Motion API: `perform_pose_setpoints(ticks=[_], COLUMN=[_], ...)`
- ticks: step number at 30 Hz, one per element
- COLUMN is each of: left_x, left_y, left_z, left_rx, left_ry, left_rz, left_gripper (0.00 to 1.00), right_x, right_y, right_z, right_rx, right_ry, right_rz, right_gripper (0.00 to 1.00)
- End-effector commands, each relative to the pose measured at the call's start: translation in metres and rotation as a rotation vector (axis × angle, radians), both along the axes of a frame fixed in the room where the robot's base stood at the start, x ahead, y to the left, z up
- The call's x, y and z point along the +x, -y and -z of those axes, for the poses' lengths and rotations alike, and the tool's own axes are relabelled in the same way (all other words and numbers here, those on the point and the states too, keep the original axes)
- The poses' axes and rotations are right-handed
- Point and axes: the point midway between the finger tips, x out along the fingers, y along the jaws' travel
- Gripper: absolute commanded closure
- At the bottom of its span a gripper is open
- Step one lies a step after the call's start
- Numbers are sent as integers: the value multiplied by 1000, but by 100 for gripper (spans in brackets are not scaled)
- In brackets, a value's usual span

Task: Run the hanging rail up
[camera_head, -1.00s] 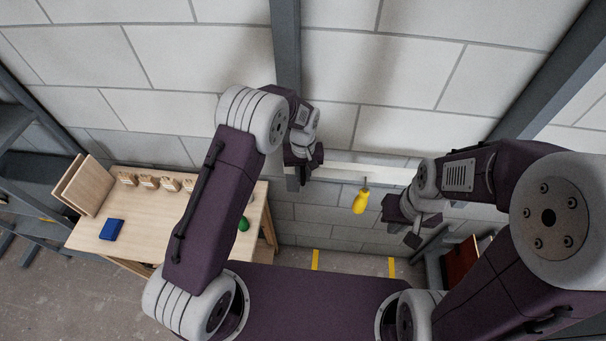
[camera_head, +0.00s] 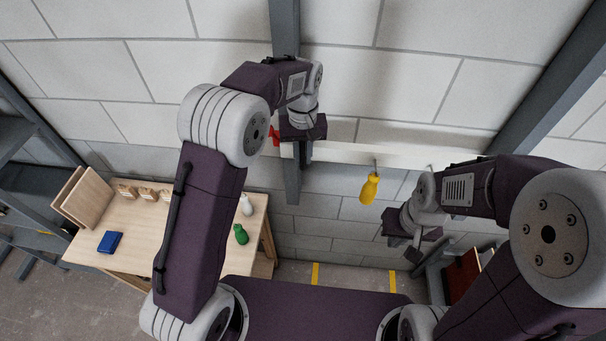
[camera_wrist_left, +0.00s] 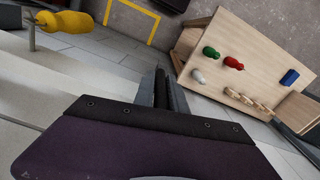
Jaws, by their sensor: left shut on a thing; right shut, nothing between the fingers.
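The hanging rail (camera_head: 345,153) is a long pale batten lying across the wall between two grey uprights. A yellow pear-shaped thing (camera_head: 370,188) hangs from a hook on it. In the left wrist view the rail (camera_wrist_left: 40,95) runs along the left side, with the yellow thing (camera_wrist_left: 65,22) at its edge. My left gripper (camera_head: 298,152) is at the rail's left end, by the left upright, and is shut on the rail; the contact itself is mostly hidden. My right gripper (camera_head: 405,243) is shut and empty, below the rail and apart from it.
A grey upright (camera_head: 285,30) stands behind my left gripper and another (camera_head: 555,90) slants at the right. A small red thing (camera_head: 275,137) shows beside my left gripper. A wooden table (camera_head: 150,235) at the left holds a blue block (camera_head: 110,242) and a green bottle (camera_head: 241,235).

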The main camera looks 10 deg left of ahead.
Motion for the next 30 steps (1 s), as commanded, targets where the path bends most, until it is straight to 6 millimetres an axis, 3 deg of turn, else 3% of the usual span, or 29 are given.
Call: perform_pose_setpoints(ticks=[1, 6, 12, 19, 30], left_x=[2, 2, 2, 1, 0], left_y=[0, 0, 0, 0, 0], left_z=[-17, -63, -102, -123, -127], left_rx=[-3, -2, -2, -1, -1], left_ry=[10, 9, 7, 4, 2], left_rz=[-2, -2, -1, -1, -1], left_gripper=[100, 100, 100, 100, 100], right_x=[0, 0, 0, 0, 0], right_y=[0, 0, 0, 0, 0], right_z=[0, 0, 0, 0, 0], right_rx=[0, 0, 0, 0, 0], right_ry=[0, 0, 0, 0, 0], right_rz=[0, 0, 0, 0, 0], right_gripper=[100, 100, 100, 100, 100])
